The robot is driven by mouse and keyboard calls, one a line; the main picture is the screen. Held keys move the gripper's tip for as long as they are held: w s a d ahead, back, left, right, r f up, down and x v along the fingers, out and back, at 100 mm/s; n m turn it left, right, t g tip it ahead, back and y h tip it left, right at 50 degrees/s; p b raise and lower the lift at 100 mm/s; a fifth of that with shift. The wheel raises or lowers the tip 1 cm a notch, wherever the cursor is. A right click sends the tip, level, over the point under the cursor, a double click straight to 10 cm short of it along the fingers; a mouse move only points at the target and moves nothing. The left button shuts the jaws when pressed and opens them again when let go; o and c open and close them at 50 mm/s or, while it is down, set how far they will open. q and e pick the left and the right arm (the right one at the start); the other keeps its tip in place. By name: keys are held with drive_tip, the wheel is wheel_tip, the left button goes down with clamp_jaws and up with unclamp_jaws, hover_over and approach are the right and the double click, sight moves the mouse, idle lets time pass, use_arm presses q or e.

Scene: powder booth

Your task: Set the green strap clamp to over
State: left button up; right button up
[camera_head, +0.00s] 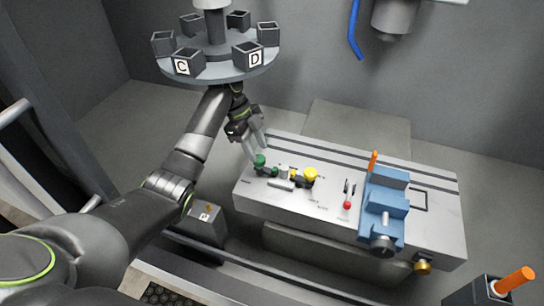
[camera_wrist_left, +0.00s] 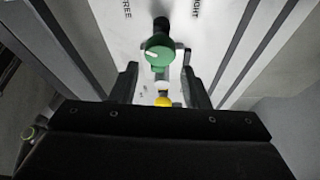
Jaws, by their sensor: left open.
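The green strap clamp shows as a round green knob (camera_head: 260,160) at the left end of the grey bench's top. In the left wrist view the green knob (camera_wrist_left: 160,50) carries a pale mark, with a dark end beyond it. The word FREE is printed on one side, and a partly cut-off word on the other. My left gripper (camera_head: 257,150) is just above and behind the knob, with its fingers pointing down. In the left wrist view my left gripper (camera_wrist_left: 163,88) is open, and nothing shows held. I cannot tell whether it touches the clamp. My right gripper is not in view.
A yellow knob (camera_head: 310,174) sits right of the clamp. A red-tipped lever (camera_head: 347,204) and a blue vise (camera_head: 385,205) with an orange handle stand further right. A carousel of dark cups (camera_head: 218,68) hangs above my left arm. The bench's rear strip is clear.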

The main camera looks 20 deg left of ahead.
sight(274, 168)
use_arm(q)
drive_tip(key=d, duration=0.1)
drive_tip(key=d+p, duration=0.1)
drive_tip(key=d, duration=0.1)
drive_tip(key=shift+s+d+f, duration=0.2)
drive_tip(key=shift+s, duration=0.15)
drive_tip(key=p+x, duration=0.1)
drive_tip(key=x, duration=0.2)
drive_tip(key=shift+f, duration=0.25)
drive_tip(key=shift+d+f, duration=0.1)
drive_tip(key=shift+f, duration=0.4)
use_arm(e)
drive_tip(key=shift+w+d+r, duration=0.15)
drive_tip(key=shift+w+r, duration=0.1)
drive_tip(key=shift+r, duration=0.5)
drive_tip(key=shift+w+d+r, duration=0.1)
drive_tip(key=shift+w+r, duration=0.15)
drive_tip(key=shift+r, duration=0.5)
